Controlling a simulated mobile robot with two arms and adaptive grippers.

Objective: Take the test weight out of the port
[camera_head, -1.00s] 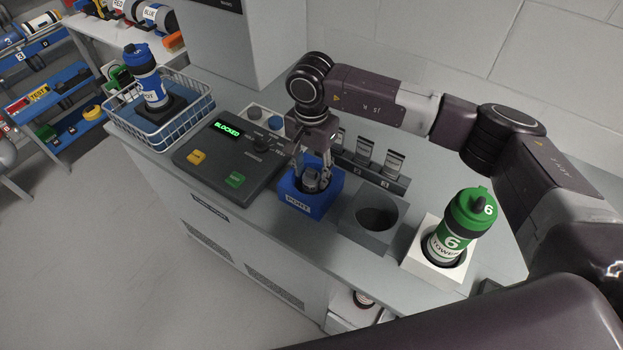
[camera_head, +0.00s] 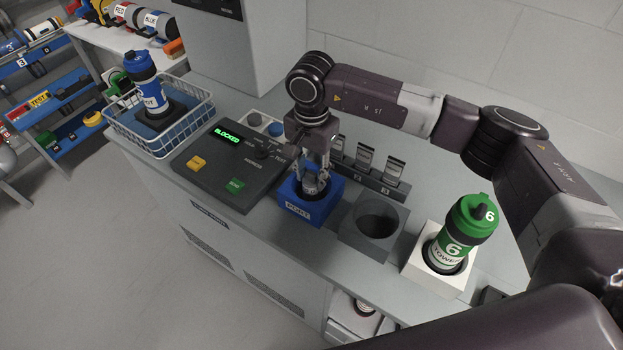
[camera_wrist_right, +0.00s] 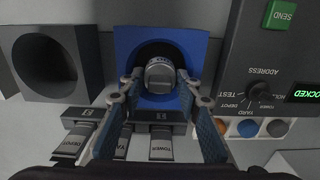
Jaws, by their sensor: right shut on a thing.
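The blue port (camera_head: 325,208) stands on the counter beside the control panel. The grey test weight (camera_head: 311,185) sits in its round opening; its round top also shows in the right wrist view (camera_wrist_right: 160,74). My right gripper (camera_head: 312,178) reaches down from above, its fingers on both sides of the weight's top and shut on it. In the right wrist view the fingers (camera_wrist_right: 160,88) flank the weight at the port's opening. How far the weight stands inside the port is hard to tell. My left gripper is not in view.
The panel's display (camera_head: 227,135) reads BLOCKED. A grey empty holder (camera_head: 366,239) stands right of the port, then a white holder (camera_head: 419,271) with a green carrier (camera_head: 458,236) marked 6. Labelled cards (camera_head: 364,160) stand behind. A wire basket (camera_head: 172,145) holds a blue carrier.

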